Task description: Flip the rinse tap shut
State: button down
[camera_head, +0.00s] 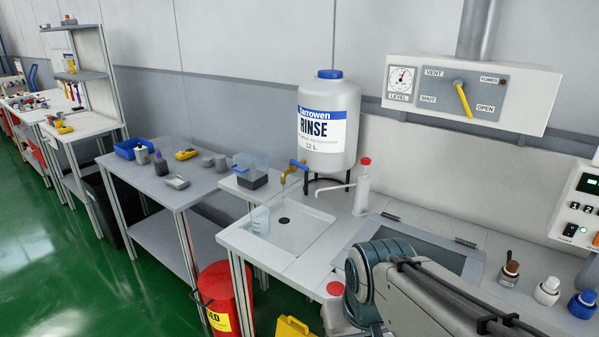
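The rinse tap (289,172) is a small brass tap with a blue lever (298,163). It sits low on the left side of the white rinse tank (328,150), which has a blue cap and a "RINSE 12 L" label. The lever lies roughly along the tap body; I cannot tell from this distance whether water runs. My arm shows at the lower right, below and right of the sink. My gripper is out of view.
A clear beaker (260,220) stands at the sink's left side. A red-capped pump bottle (362,187) stands right of the tank, its nozzle pointing left. A clear-lidded box (251,170) is left of the tap. A vent panel (472,92) hangs at the upper right.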

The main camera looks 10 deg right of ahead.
aim_at(292, 161)
jog(key=k, duration=0.9)
jog(key=u, duration=0.75)
jog(key=i, duration=1.75)
jog(key=z, duration=0.9)
